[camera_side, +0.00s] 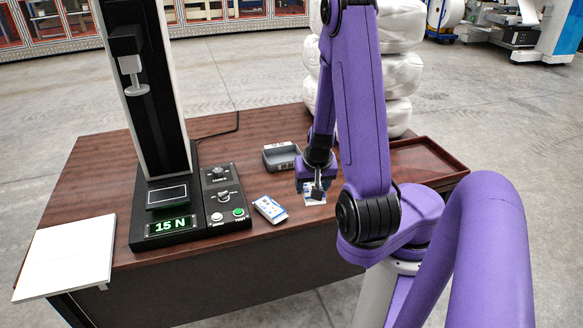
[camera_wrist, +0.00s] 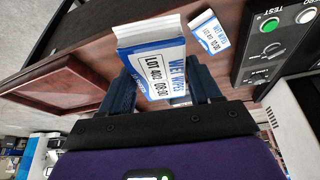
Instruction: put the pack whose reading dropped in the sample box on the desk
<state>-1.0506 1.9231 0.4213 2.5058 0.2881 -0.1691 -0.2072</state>
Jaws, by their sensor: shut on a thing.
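My gripper (camera_side: 316,184) is shut on a white and blue pack (camera_side: 314,197) over the desk's front part; I cannot tell whether the pack touches the desk top. In the wrist view the held pack (camera_wrist: 155,66) sits between the two fingers and reads "WET WIPES", "LOT 402 08:00". A second wet wipes pack (camera_side: 269,209) lies on the desk beside the control box; it also shows in the wrist view (camera_wrist: 209,34), its time seeming to read 10:00. The desk (camera_side: 100,175) is brown wood.
A tall tester (camera_side: 165,170) stands at the left, its green display (camera_side: 171,226) reading "15 N". Its control box (camera_side: 222,195) has a green TEST button and knobs. A white board (camera_side: 66,256) is at the left edge. An empty red-brown tray (camera_side: 425,158) lies at the right.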

